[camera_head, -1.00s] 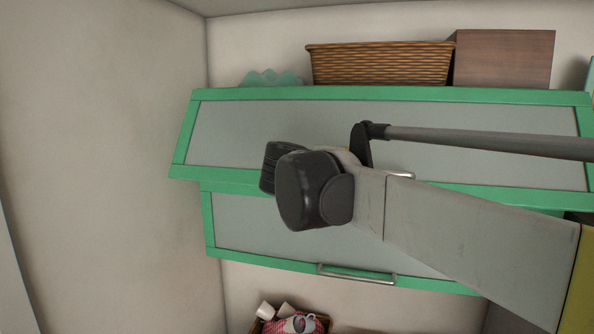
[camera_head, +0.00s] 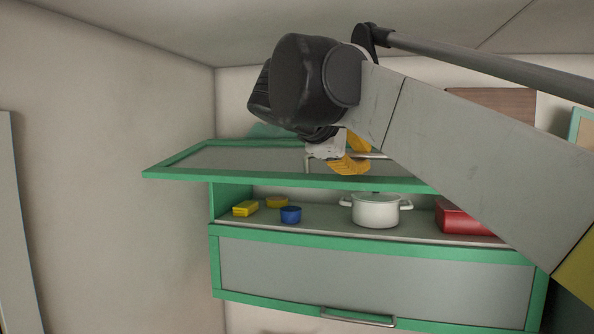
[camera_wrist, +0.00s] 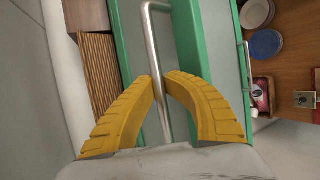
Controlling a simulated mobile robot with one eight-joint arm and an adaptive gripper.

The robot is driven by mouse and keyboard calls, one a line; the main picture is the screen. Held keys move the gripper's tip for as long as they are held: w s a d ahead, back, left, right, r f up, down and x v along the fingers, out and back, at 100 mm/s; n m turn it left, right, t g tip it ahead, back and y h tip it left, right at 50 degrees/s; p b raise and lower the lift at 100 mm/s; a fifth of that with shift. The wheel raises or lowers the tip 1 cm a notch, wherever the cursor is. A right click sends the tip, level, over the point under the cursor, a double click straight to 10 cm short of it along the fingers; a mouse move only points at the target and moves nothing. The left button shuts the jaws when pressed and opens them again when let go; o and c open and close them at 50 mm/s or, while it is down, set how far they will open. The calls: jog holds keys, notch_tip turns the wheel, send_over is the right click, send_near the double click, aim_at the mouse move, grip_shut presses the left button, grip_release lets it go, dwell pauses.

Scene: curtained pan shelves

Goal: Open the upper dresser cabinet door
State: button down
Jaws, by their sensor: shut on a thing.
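The upper cabinet door (camera_head: 225,158), a grey panel in a green frame, is swung up and outward in the head view. The shelf behind it is exposed. My gripper (camera_head: 350,155) has its yellow fingers at the door's metal handle (camera_head: 378,156). In the wrist view my gripper (camera_wrist: 163,78) is closed around the handle bar (camera_wrist: 152,45), one finger on each side. My arm hides part of the door's right side.
On the open shelf (camera_head: 330,225) stand a white pot (camera_head: 376,210), a red box (camera_head: 460,217), a blue tub (camera_head: 291,214) and yellow items (camera_head: 245,208). The lower door (camera_head: 370,275) is closed. A woven basket (camera_wrist: 98,75) shows in the wrist view.

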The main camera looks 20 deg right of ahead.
jog(key=shift+r, duration=0.75)
jog(key=c, duration=1.4)
grip_release()
jog(key=shift+c, duration=0.2)
jog(key=shift+a, duration=0.1)
jog(key=v, duration=1.2)
jog(key=shift+r, duration=0.3)
jog(key=shift+w+f, duration=0.1)
jog(key=shift+w, duration=0.05)
